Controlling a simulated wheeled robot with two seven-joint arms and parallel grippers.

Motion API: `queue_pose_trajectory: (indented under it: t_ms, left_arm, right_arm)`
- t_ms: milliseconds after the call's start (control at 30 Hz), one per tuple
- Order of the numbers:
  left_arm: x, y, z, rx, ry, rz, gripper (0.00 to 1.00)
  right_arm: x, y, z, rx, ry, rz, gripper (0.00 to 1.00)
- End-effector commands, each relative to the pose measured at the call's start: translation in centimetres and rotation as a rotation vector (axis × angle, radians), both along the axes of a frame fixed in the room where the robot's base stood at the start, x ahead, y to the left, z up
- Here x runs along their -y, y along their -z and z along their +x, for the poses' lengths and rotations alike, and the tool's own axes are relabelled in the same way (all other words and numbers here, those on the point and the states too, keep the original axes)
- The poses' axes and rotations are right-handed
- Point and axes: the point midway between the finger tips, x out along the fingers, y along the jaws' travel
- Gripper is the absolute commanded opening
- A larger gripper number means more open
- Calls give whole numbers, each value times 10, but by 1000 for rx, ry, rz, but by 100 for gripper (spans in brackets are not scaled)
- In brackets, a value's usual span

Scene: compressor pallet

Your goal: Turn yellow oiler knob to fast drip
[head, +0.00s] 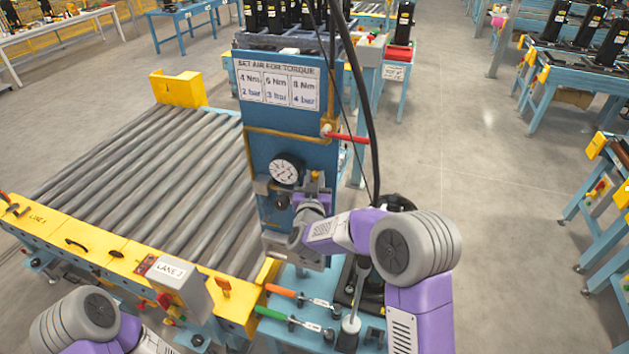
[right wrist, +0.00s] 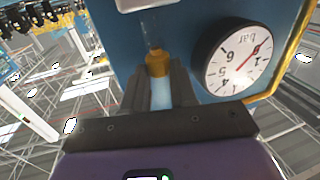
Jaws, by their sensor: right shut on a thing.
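The yellow oiler knob (head: 317,176) is on the front of the blue air panel (head: 291,140), just right of the round gauge (head: 285,170). In the right wrist view the knob (right wrist: 157,62) sits below a clear glass piece, between the fingertips. My right gripper (head: 314,197) reaches the panel from the lower right and is shut on the knob; its fingers (right wrist: 160,76) hide the knob's sides. The gauge (right wrist: 235,60) is close beside the right finger in the wrist view. My left gripper is out of view; only part of the left arm shows at bottom left.
A torque and pressure sign (head: 277,84) tops the panel. A red-handled valve (head: 345,137) sticks out on its right. A black hose hangs past it. A roller conveyor (head: 140,170) lies left. Tools with orange (head: 281,290) and green (head: 272,313) handles lie below.

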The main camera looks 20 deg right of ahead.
Motion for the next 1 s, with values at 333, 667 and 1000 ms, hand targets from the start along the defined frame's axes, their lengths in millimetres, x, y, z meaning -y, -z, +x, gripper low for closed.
queue_pose_trajectory:
  t_ms: [333, 667, 1000]
  left_arm:
    - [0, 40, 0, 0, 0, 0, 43]
    - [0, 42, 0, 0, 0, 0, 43]
    - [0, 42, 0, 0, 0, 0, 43]
  right_arm:
    - [6, 1, -1, 10, -210, 0, 0]
    - [6, -1, -2, 2, -246, -3, 0]
    - [6, -1, -2, 2, -244, -1, 52]
